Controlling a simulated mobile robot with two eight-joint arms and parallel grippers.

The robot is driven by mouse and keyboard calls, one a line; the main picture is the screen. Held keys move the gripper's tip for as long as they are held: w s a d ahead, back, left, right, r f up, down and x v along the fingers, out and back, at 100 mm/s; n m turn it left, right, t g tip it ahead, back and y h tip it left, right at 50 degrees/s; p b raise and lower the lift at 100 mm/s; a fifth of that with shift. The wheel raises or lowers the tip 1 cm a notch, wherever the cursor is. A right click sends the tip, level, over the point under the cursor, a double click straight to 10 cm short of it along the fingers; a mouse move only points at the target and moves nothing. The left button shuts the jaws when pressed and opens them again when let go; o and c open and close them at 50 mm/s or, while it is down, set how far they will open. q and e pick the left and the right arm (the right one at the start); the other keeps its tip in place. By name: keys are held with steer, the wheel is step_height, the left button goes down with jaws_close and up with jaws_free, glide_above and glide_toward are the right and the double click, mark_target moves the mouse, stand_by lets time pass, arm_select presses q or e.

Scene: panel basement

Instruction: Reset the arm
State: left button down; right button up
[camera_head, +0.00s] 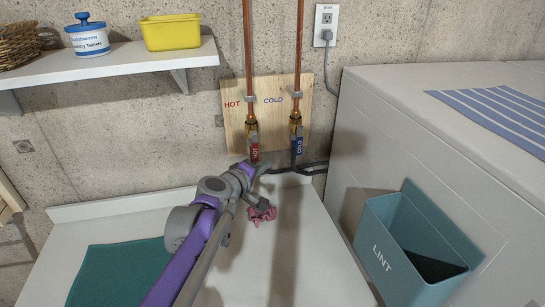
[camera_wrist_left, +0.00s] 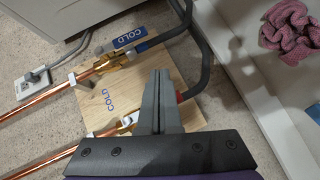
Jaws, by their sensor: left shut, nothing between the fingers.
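My left gripper (camera_head: 262,168) is at the end of the purple and grey arm, just in front of the lower end of the hot valve with its red handle (camera_head: 254,152). In the left wrist view the gripper (camera_wrist_left: 162,72) is shut and empty. Its fingers overlap the hot side of the wooden board (camera_wrist_left: 187,75) and hide much of the red handle (camera_wrist_left: 181,97); I cannot tell whether they touch it. The cold valve's blue handle (camera_head: 298,146) is to the right, lying along its copper pipe, and also shows in the wrist view (camera_wrist_left: 130,38). My right gripper is not in view.
A crumpled pink cloth (camera_head: 263,215) lies on the white surface (camera_head: 310,255) below the valves. A teal mat (camera_head: 115,275) is at left. A blue lint bin (camera_head: 385,255) is against the white machine (camera_head: 400,130) at right. A shelf (camera_head: 110,62) holds a yellow tub (camera_head: 171,32).

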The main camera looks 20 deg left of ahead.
arm_select(q)
steer(key=s+d+f+m+g, duration=0.2)
steer(key=s+d+f+m, duration=0.1)
steer(key=s, duration=0.5)
steer(key=s+d+f+m+g, duration=0.3)
steer(key=s+d+f+m, duration=0.1)
steer(key=s+f, duration=0.3)
steer(key=s+d+f+m+g, duration=0.2)
steer(key=s+d+f+m, duration=0.2)
steer(key=s, duration=0.5)
steer(key=shift+s+d+f+g+h+p, duration=0.25)
steer(key=shift+d+f+g+h+p, duration=0.15)
steer(key=shift+d+f, duration=0.15)
steer(key=s+f+m, duration=0.1)
steer(key=s, duration=0.1)
steer(key=s+a+f+g+y, duration=0.1)
steer(key=s+f, duration=0.1)
steer(key=s+a+f+m+y, duration=0.1)
steer(key=s, duration=0.2)
steer(key=shift+a+f+m+g, duration=0.2)
steer(key=shift+f+m+g, duration=0.1)
steer(key=shift+g, duration=0.1)
steer(key=shift+w, duration=0.1)
